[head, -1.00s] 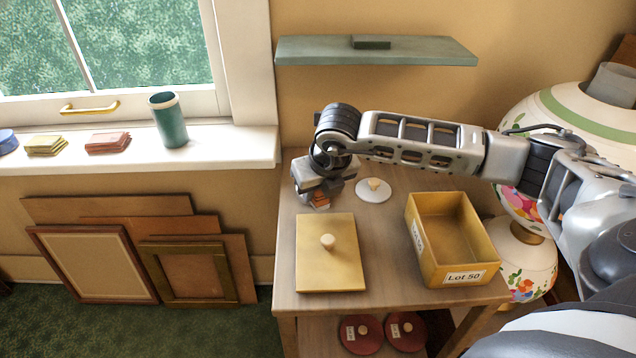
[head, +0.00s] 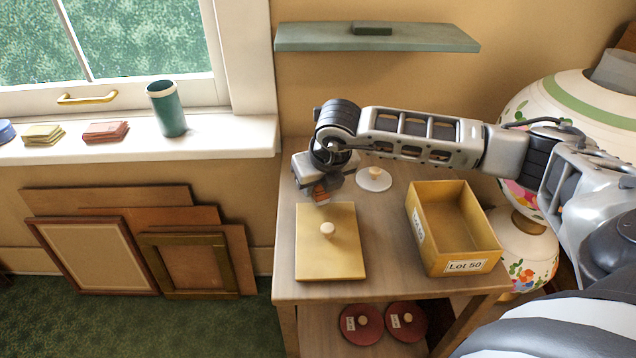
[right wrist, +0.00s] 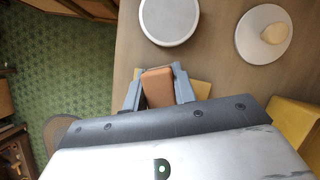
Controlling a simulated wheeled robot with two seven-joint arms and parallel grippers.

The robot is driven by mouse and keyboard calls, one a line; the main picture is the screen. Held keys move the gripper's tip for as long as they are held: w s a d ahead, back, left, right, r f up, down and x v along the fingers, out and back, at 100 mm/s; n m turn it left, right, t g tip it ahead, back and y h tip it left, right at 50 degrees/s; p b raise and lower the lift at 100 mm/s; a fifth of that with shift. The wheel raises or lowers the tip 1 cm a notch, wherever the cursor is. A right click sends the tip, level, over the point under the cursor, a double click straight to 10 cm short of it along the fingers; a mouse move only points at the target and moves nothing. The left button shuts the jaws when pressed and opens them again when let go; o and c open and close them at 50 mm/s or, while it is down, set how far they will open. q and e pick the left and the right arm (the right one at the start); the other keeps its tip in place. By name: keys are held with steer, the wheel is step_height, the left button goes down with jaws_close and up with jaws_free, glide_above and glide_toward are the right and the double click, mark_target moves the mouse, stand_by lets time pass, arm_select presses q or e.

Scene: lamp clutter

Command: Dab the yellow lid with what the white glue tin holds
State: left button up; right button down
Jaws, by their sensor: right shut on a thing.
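The yellow lid (head: 311,264) is a flat rectangle with a pale round knob, lying on the front left of the wooden table. My right gripper (head: 321,196) is shut on an orange-brown block (right wrist: 158,86), held near the lid's back edge; I cannot tell the gap to the lid. A round white tin (right wrist: 169,20) with a pale grey top or inside stands just beyond the fingers in the right wrist view; it seems to be the glue tin. My gripper hides it in the head view. My left gripper is out of view.
A white disc with a small knob (head: 374,180) lies behind the yellow lid. A yellow open box (head: 465,266) marked "Lot 50" stands to the right. Red round lids (head: 361,324) lie on the lower shelf. A large painted lamp (head: 540,115) stands at far right.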

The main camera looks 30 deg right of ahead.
mark_target(317, 205)
steer(key=shift+f+b, duration=0.75)
steer(key=shift+f, duration=0.05)
steer(key=shift+s, duration=0.1)
steer(key=shift+s+a, duration=0.45)
steer(key=shift+s, duration=0.25)
steer(key=shift+s+a, duration=0.4)
steer(key=shift+s, duration=0.25)
steer(key=shift+s+a+b, duration=0.35)
steer(key=shift+s+a, duration=0.1)
steer(key=shift+s, duration=0.25)
steer(key=shift+s+a+b, duration=0.3)
steer(key=shift+s+a, duration=0.1)
steer(key=shift+s, duration=0.25)
steer(key=shift+s+d+f, duration=0.1)
